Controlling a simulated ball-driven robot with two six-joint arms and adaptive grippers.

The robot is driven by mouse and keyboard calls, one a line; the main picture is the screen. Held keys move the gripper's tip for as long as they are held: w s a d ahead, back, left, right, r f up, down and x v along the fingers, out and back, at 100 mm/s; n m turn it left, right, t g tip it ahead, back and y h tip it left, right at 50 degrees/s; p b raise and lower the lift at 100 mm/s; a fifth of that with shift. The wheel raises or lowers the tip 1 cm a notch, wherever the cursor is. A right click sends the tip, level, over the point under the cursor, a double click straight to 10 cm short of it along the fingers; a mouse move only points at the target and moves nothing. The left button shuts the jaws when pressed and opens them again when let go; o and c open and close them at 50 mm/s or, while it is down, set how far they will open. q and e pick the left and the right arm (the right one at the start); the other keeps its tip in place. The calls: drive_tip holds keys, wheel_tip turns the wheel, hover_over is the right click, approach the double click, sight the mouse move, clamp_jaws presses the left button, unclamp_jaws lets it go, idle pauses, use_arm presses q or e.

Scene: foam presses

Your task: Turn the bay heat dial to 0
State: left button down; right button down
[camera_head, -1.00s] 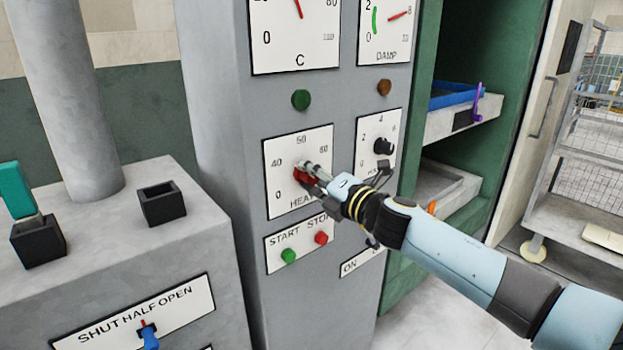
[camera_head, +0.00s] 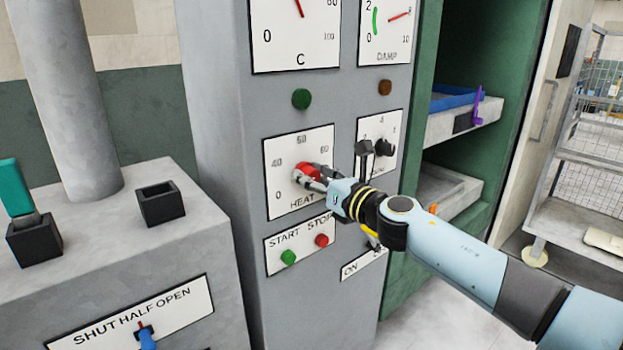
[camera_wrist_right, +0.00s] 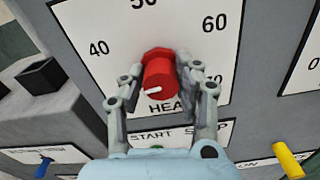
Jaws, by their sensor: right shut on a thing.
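The bay heat dial is a red knob (camera_head: 307,170) on a white plate (camera_head: 278,178) marked HEAT, on the grey cabinet front in the head view. In the right wrist view the red knob (camera_wrist_right: 159,68) sits between the two grey fingers of my right gripper (camera_wrist_right: 159,75), which is shut on it. Its white pointer mark faces left and slightly down. The 40, 50 and 60 marks show there; the 0 is hidden, but the head view shows it at the plate's lower left. The right gripper (camera_head: 311,175) reaches it from the lower right. My left gripper is out of view.
Green START (camera_head: 288,257) and red STOP (camera_head: 321,240) buttons lie just below the plate. A black dial (camera_head: 384,147) is beside my wrist on the right. Gauges are above. A lever panel (camera_head: 180,307) marked SHUT HALF OPEN is at lower left.

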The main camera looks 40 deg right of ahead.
drive_tip(key=shift+s+f+n, duration=0.1)
drive_tip(key=shift+f+n, duration=0.1)
drive_tip(key=shift+n, duration=0.9)
drive_tip(key=shift+f+n, duration=0.15)
drive_tip(key=shift+n, duration=0.95)
drive_tip(key=c, duration=0.9)
unclamp_jaws()
drive_tip(key=shift+d+r, duration=0.1)
drive_tip(key=shift+r, duration=0.1)
drive_tip(key=s, duration=0.8)
drive_tip(key=s+d, duration=0.1)
drive_tip(key=s, duration=0.3)
